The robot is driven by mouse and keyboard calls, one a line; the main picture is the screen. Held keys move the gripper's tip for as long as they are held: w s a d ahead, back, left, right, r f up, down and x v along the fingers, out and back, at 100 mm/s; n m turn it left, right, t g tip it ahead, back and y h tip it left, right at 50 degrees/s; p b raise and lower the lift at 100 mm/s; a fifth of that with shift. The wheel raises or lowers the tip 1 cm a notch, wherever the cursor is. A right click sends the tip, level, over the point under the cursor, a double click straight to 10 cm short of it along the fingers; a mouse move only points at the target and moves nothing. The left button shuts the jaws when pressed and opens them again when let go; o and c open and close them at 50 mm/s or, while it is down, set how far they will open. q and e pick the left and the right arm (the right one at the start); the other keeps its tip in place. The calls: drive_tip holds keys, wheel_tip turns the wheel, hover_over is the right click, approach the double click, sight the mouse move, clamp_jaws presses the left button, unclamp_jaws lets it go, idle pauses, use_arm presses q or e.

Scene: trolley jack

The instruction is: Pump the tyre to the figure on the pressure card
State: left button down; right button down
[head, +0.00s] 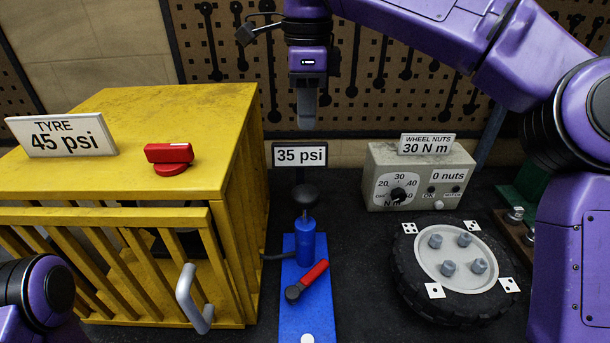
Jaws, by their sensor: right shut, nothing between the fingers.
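The pressure card (60,134) reads "TYRE 45 psi" and stands on top of the yellow cage (200,110). The blue pump (305,250) stands right of the cage, with its black knob (305,194) on top. A sign (300,156) behind it reads "35 psi". A red-handled lever (308,281) lies slanted at the pump's base. The tyre (410,283) lies flat at the right, with several nuts on its pale hub. My right gripper (305,122) is shut and empty, pointing down above the sign and the pump knob. My left gripper is out of view.
A red knob (169,158) sits on the cage top. The slatted cage door has a grey handle (193,300). A grey box (420,178) with a dial and a "WHEEL NUTS 30 N m" card stands behind the tyre. A tool pegboard (350,70) is behind.

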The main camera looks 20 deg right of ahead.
approach(306, 191)
wheel_tip(306, 191, down, 7)
drive_tip(key=shift+w+r, duration=0.15)
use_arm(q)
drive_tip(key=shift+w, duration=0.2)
